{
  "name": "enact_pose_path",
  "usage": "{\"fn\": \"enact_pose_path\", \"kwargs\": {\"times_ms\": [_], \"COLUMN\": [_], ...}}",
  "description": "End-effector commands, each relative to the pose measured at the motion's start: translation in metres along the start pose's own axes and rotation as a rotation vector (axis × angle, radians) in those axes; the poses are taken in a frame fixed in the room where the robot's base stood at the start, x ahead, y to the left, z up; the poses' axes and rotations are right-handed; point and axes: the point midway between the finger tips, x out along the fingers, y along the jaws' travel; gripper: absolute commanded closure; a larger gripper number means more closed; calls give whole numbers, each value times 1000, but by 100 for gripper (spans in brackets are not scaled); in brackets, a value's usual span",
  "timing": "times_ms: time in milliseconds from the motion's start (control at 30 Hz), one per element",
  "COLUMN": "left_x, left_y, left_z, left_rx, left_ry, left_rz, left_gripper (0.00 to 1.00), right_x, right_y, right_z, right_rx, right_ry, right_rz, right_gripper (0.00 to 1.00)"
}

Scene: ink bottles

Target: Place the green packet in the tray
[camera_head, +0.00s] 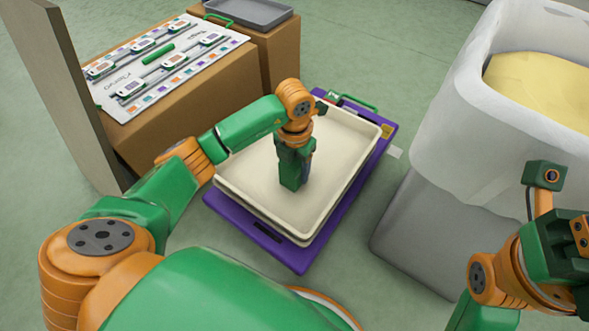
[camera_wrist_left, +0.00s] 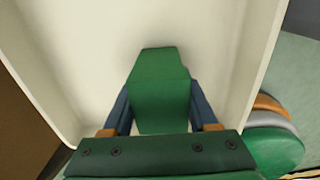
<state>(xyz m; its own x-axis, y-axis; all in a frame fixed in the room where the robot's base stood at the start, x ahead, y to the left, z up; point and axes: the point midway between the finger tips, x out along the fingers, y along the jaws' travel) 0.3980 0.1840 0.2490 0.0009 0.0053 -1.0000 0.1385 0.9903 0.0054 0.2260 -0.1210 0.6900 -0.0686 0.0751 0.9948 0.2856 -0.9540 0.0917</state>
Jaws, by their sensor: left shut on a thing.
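The green packet (camera_wrist_left: 158,85) is between the two blue fingers of my left gripper (camera_wrist_left: 160,112), which is shut on it. In the head view the packet (camera_head: 291,176) hangs below my left wrist, over the inside of the cream tray (camera_head: 328,190). The tray's pale floor and walls surround it in the left wrist view (camera_wrist_left: 75,60). I cannot tell whether the packet touches the tray floor. My right gripper (camera_head: 568,245) is at the right edge, partly cut off, and its fingers cannot be made out.
The tray rests on a purple base (camera_head: 285,248) with a green handle (camera_head: 352,102). Left are brown boxes (camera_head: 190,105) with a printed board (camera_head: 165,60) and a grey tray (camera_head: 250,12). A large lined bin (camera_head: 450,130) stands at right.

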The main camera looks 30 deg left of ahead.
Motion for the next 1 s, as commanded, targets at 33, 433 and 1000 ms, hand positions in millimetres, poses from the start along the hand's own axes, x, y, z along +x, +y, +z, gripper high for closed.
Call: {"fn": "enact_pose_path", "kwargs": {"times_ms": [33,433,1000], "left_x": [0,2,-101], "left_y": [0,0,0], "left_z": [0,0,1], "left_rx": [0,0,0], "left_ry": [0,0,-2], "left_rz": [0,0,0], "left_gripper": [98,11,11], "right_x": [0,1,3], "right_y": [0,0,4], "right_z": [0,-1,20], "right_rx": [0,0,9], "right_ry": [0,7,-238], "right_rz": [0,-2,44], "right_gripper": [50,50,50]}}
